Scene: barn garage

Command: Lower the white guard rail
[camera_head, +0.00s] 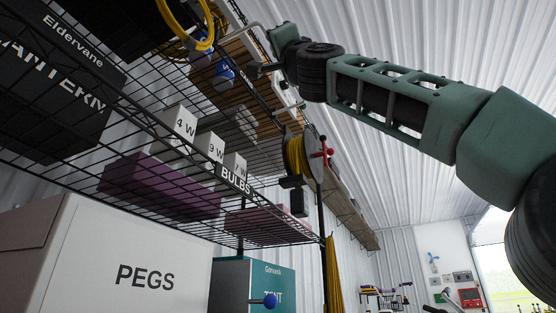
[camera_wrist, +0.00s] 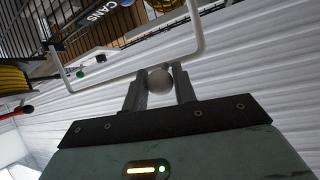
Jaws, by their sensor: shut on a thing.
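The white guard rail (camera_wrist: 105,81) is a thin U-shaped bar standing out from a wire shelf in the wrist view. A round pale grey knob (camera_wrist: 159,80) shows at the middle of its long bar. My gripper (camera_wrist: 158,76) has its two fingers closed around this knob. In the head view my gripper (camera_head: 264,68) is high up beside the shelf, and parts of the white rail (camera_head: 259,28) show around it. My gripper and arm hide some of the rail there.
Wire shelves (camera_head: 140,115) hold white bulb boxes (camera_head: 209,149) and purple boxes (camera_head: 160,187). A reel with yellow cable (camera_head: 297,156) and a red handle hangs below my gripper. A PEGS box (camera_head: 145,277) and TENT box (camera_head: 254,284) stand lower. Open room lies right of the shelves.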

